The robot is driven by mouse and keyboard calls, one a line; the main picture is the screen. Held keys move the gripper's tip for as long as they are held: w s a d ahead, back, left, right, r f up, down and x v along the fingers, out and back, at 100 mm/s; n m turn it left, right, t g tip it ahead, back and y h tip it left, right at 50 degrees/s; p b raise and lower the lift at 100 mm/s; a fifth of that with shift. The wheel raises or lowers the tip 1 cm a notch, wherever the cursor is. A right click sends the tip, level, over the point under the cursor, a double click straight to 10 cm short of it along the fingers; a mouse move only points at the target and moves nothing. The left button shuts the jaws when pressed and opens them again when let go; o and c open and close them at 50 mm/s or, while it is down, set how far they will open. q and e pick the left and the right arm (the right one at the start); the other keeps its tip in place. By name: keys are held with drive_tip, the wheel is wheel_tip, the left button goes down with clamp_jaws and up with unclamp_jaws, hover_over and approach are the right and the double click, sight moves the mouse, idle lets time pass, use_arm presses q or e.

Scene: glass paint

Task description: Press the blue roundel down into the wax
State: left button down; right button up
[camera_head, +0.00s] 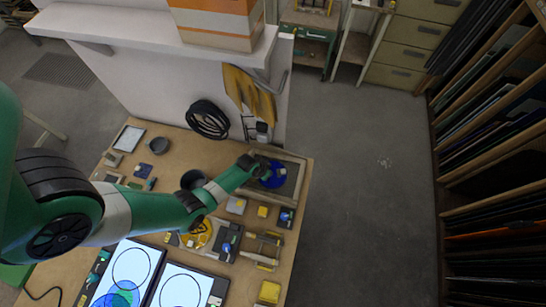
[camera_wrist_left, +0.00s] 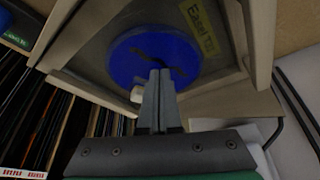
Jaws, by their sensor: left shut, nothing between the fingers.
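The blue roundel (camera_head: 278,172) lies inside a shallow wooden-edged tray (camera_head: 301,174) at the far right of the table. In the left wrist view the roundel (camera_wrist_left: 125,62) is a flat deep-blue disc with a dark, irregular mark across its middle. It rests on the grey floor of the tray, which I take as the wax. My left gripper (camera_head: 262,171) is over the tray, shut and empty. Its closed fingertips (camera_wrist_left: 159,73) overlap the roundel's face; I cannot tell whether they touch it. How deep the roundel sits is unclear. My right gripper is not in view.
A yellow label (camera_wrist_left: 198,26) shows inside the tray beside the roundel. Dark cups, small blocks and a yellow disc (camera_head: 199,234) lie on the table (camera_head: 217,164). Two lit panels with drawn circles (camera_head: 181,288) are at the front. A white wall with a coiled black cable (camera_head: 208,119) stands behind.

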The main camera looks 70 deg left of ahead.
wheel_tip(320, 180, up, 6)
drive_tip(key=p, duration=0.6)
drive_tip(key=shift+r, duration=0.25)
idle(0.4)
